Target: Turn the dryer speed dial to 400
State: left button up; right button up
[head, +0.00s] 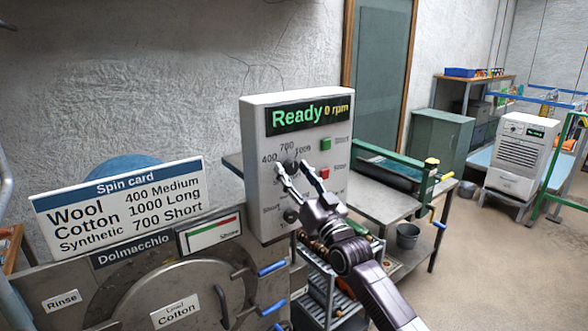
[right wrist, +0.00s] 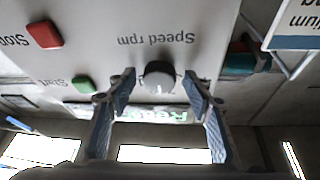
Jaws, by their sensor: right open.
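The white control panel (head: 255,150) stands upright, with 400, 700 and 1000 printed around its upper dark dial. This speed dial (right wrist: 160,77) shows in the right wrist view, upside down, beside the words "Speed rpm". A pale mark is on its display side; I cannot tell which number it points to. My right gripper (head: 292,170) is open, its fingertips at the dial in the head view. In the right wrist view the gripper's fingers (right wrist: 160,86) lie either side of the dial, with gaps showing. My left gripper is not in view.
The display (head: 310,116) reads "Ready 0 rpm". A green button (head: 325,144) and a red button (head: 325,174) sit right of the dial, and a lower knob (head: 291,215) below it. The spin card (head: 120,205) stands left, listing Wool 400 Medium, Cotton 1000 Long, Synthetic 700 Short.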

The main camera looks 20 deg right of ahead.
jog(key=shift+w, duration=0.1)
